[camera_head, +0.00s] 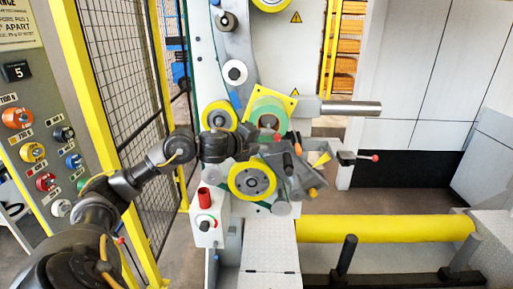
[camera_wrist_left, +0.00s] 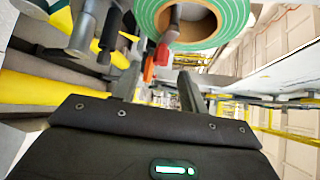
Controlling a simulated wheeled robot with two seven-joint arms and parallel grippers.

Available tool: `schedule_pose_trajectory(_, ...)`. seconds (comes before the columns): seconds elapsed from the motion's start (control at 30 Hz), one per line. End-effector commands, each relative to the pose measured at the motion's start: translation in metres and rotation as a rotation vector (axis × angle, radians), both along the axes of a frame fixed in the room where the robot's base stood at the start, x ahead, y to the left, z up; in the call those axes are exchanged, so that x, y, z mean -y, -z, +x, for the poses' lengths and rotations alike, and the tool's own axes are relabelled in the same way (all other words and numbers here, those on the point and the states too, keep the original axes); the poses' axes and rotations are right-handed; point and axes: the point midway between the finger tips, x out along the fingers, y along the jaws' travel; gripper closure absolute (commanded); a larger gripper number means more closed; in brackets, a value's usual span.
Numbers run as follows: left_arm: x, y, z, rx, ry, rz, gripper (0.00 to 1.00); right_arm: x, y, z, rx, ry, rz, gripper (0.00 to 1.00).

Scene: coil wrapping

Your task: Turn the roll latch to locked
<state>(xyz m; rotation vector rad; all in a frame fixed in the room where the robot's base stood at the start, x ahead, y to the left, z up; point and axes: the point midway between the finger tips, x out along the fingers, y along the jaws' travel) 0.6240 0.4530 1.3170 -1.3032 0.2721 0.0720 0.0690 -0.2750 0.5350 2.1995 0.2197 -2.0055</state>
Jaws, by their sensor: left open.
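The green wrap roll (camera_head: 268,112) sits on the machine column in the head view. Its green face and brown core (camera_wrist_left: 190,25) fill the top of the left wrist view. A small red-orange piece, likely the roll latch (camera_wrist_left: 162,53), shows in front of the core on a dark stem. In the head view a red tip (camera_head: 277,137) shows below the roll. My left gripper (camera_head: 291,158) is at the machine just below the roll. Its open fingers (camera_wrist_left: 159,88) point toward the red-orange piece, with no contact clear. The latch's exact turn is hard to tell. My right gripper is out of view.
Yellow-rimmed rollers (camera_head: 251,181) crowd close around the gripper. A lever with a red knob (camera_head: 374,158) sticks out to the right. A control box with a red button (camera_head: 205,198) is below left. A yellow padded bar (camera_head: 385,228) crosses the lower right. A mesh fence (camera_head: 128,90) stands left.

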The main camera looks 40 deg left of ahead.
Motion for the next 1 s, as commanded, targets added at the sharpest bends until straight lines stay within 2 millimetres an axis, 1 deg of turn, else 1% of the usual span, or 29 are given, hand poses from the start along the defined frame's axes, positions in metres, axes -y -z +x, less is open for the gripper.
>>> schedule_pose_trajectory(0.03, -0.001, 0.002, -0.009, 0.000, 0.001, 0.007, 0.57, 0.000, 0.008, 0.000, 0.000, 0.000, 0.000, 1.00)
schedule_pose_trajectory(0.1, -0.002, -0.001, -0.019, 0.000, 0.001, 0.006, 0.57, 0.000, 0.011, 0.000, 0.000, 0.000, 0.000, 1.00)
schedule_pose_trajectory(0.2, -0.003, -0.004, -0.029, -0.001, 0.001, 0.003, 0.57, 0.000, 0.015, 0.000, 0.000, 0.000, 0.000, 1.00)
schedule_pose_trajectory(0.3, -0.003, -0.007, -0.034, -0.001, 0.001, 0.001, 0.57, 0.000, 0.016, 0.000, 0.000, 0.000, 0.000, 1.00)
schedule_pose_trajectory(0.87, -0.003, -0.009, -0.036, -0.001, 0.001, 0.000, 0.57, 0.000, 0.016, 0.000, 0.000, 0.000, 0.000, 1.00)
schedule_pose_trajectory(0.93, -0.001, -0.006, -0.036, -0.003, 0.001, -0.005, 0.57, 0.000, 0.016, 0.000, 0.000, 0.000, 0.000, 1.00)
schedule_pose_trajectory(0.97, 0.001, -0.002, -0.036, -0.006, 0.001, -0.013, 0.57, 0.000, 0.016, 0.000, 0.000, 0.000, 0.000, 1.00)
schedule_pose_trajectory(1.0, 0.005, 0.006, -0.035, -0.012, -0.001, -0.029, 0.57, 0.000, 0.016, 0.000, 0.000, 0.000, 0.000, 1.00)
